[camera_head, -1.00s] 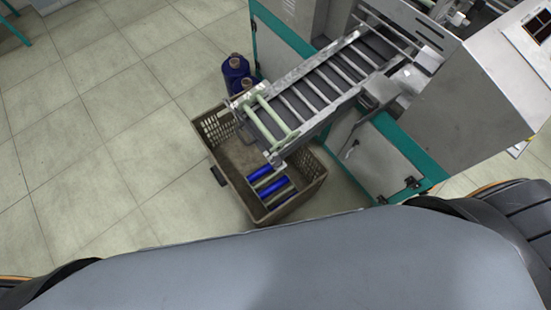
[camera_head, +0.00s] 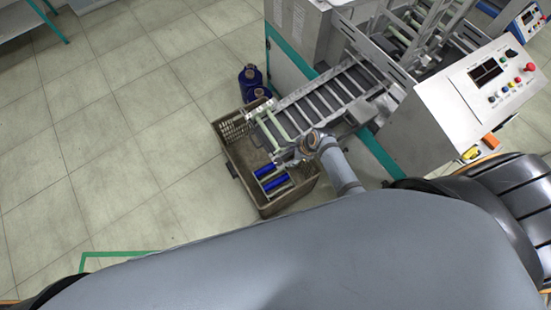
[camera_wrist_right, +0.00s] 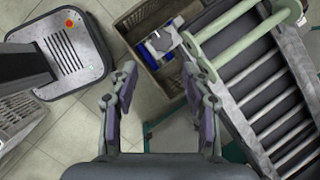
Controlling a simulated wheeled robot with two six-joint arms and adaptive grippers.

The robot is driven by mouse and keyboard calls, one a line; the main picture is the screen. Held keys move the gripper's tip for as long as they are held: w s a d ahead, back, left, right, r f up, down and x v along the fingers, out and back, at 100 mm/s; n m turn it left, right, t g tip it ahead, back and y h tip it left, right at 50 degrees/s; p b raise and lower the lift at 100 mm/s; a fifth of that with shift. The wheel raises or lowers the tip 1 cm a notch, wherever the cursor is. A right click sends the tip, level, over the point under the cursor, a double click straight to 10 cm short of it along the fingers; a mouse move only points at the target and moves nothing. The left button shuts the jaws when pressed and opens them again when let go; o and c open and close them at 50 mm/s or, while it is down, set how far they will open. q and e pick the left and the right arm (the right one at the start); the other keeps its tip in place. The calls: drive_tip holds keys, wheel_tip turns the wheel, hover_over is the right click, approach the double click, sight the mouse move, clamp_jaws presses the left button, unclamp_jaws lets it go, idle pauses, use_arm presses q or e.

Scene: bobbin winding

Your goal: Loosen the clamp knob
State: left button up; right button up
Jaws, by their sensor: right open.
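A dark faceted knob (camera_wrist_right: 161,42) sits on a pale bracket at the lower end of the chute in the right wrist view, and looks like the clamp knob. My right gripper (camera_wrist_right: 160,76) is open and empty, with its two fingers spread to either side below the knob in that view, apart from it. In the head view my right gripper (camera_head: 289,158) hangs over the chute's lower end by the crate, and I cannot make out the knob there. My left gripper is in neither view.
The roller chute (camera_head: 322,100) slopes down from the machine to a brown crate (camera_head: 238,165) holding blue and pale bobbins (camera_head: 273,184). Blue cones (camera_head: 250,80) stand behind the crate. A control panel (camera_head: 490,75) is at the right. Floor on the left is clear.

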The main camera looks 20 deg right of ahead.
sight(278, 161)
drive_tip(key=b+x, duration=0.1)
drive_tip(key=x, duration=0.3)
drive_tip(key=b+x, duration=0.1)
drive_tip(key=x, duration=0.4)
drive_tip(key=shift+w+a+f, duration=0.2)
drive_tip(key=shift+w+a, duration=0.05)
drive_tip(key=shift+w, duration=0.05)
drive_tip(key=shift+w+a+f, duration=0.1)
drive_tip(key=shift+f, duration=0.3)
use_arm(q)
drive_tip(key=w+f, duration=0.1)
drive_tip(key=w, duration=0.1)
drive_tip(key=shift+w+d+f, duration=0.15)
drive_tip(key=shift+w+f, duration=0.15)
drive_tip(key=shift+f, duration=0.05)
use_arm(e)
drive_tip(key=c, duration=0.9)
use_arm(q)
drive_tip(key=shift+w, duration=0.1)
